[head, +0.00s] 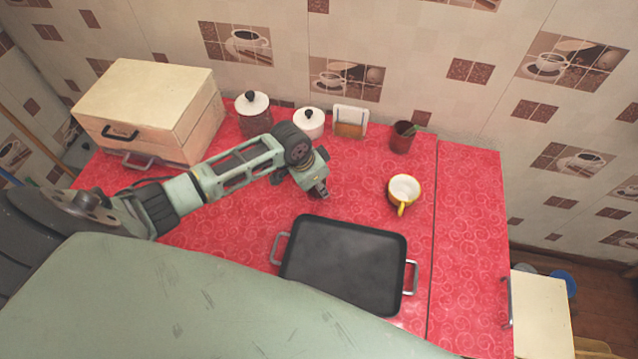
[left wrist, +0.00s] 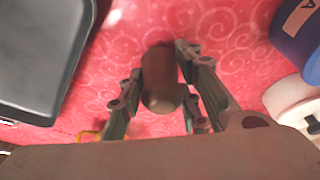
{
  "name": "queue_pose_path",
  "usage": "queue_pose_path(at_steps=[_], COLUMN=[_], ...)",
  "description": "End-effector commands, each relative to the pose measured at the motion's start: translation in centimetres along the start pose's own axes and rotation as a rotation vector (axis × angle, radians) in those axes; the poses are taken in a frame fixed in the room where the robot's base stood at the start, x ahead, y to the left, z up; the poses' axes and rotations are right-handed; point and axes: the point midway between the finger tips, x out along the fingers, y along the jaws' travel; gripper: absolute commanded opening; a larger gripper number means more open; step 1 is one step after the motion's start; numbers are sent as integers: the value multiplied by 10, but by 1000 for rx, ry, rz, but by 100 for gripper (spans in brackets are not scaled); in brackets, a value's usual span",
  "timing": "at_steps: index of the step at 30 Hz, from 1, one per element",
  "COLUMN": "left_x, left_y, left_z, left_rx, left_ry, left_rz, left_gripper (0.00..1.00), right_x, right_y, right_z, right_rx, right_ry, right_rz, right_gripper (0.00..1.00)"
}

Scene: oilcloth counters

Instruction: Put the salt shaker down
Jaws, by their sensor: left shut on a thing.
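My left gripper (head: 319,191) hangs over the red counter (head: 225,210), behind the black pan and left of the yellow mug. In the left wrist view my left gripper (left wrist: 158,88) is shut on a dark brown, rounded salt shaker (left wrist: 160,78), with a finger on either side of it. The shaker is hard to make out in the head view, mostly hidden by the gripper. I cannot tell whether its base touches the counter. My right gripper is not in view.
A black pan (head: 345,262) lies in front; a yellow mug (head: 404,190) stands to the right. Along the wall are a wooden bread box (head: 150,100), two lidded jars (head: 253,115) (head: 309,124), a napkin holder (head: 350,122) and a red cup (head: 402,138). Counter around the gripper is clear.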

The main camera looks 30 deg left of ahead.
Motion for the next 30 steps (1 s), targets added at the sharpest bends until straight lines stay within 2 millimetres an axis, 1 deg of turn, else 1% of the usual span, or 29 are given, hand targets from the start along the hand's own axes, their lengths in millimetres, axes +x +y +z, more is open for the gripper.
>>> queue_pose_path(at_steps=[3, 9, 13, 14, 18, 20, 27, 30], left_x=[5, 6, 9, 8, 8, 8, 8, 4], left_y=[0, 0, 0, 0, 0, 0, 0, 0], left_z=[1, 1, 2, 2, 2, 2, 2, 1], left_rx=[0, 0, 0, 0, 0, 0, 0, 1], left_ry=[2, 1, 1, 1, 1, 1, 1, 1], left_rz=[-1, -1, -1, -1, -1, -1, -1, -1], left_gripper=[5, 5, 5, 34, 46, 50, 50, 50], right_x=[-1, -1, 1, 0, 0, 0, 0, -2], right_y=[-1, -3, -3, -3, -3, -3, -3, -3], right_z=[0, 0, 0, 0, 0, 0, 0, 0], right_rx=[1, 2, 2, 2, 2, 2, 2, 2], right_ry=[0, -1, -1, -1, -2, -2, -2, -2], right_rz=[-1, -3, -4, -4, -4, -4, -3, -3], right_gripper=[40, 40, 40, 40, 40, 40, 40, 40])
